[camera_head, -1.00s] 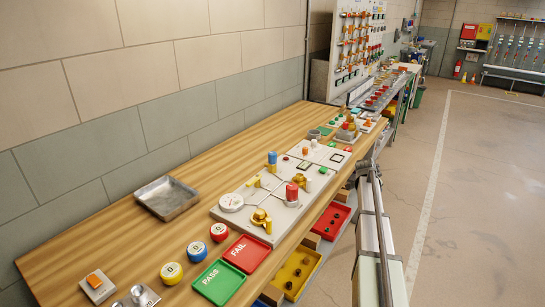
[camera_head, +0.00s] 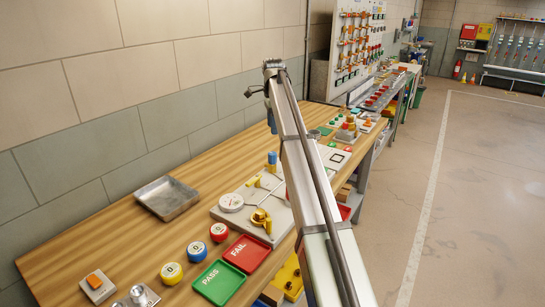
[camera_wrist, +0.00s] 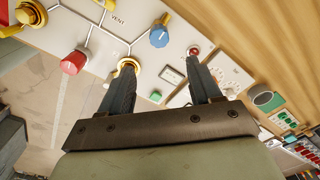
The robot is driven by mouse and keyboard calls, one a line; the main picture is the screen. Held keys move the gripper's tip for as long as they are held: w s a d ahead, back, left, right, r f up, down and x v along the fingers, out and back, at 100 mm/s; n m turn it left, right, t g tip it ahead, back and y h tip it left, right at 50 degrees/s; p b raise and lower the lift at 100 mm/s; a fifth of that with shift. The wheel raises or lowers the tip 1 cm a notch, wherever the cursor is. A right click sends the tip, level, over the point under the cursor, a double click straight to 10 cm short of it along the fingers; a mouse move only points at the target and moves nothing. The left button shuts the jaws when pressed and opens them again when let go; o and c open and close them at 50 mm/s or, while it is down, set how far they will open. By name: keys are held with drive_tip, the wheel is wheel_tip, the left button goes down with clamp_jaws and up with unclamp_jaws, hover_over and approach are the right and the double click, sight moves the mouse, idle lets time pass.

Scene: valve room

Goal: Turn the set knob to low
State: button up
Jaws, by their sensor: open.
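A pale panel (camera_wrist: 100,45) with grey lines and a VENT label fills the upper wrist view. It bears a blue knob (camera_wrist: 160,34) with a white mark, a red knob (camera_wrist: 74,62) and a gold-ringed fitting (camera_wrist: 128,64). A white plate with printed dial marks (camera_wrist: 234,78) lies to the right. No label reading set or low is legible, so I cannot tell which is the set knob. My gripper (camera_wrist: 161,66) is open with nothing between its fingers. One fingertip overlaps the gold-ringed fitting, the other a small red knob (camera_wrist: 194,52); contact is unclear.
In the head view my arm covers part of the panel (camera_head: 250,224). A metal tray (camera_head: 167,198), the green PASS tray (camera_head: 219,282) and the red FAIL tray (camera_head: 249,254) sit on the wooden bench. Bare wood lies left of the panel.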

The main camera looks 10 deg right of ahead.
sight(273, 153)
wheel_tip(273, 153, down, 14)
drive_tip(key=shift+a+r, duration=0.1)
idle(0.5)
drive_tip(key=c, duration=1)
drive_tip(key=shift+c, duration=0.2)
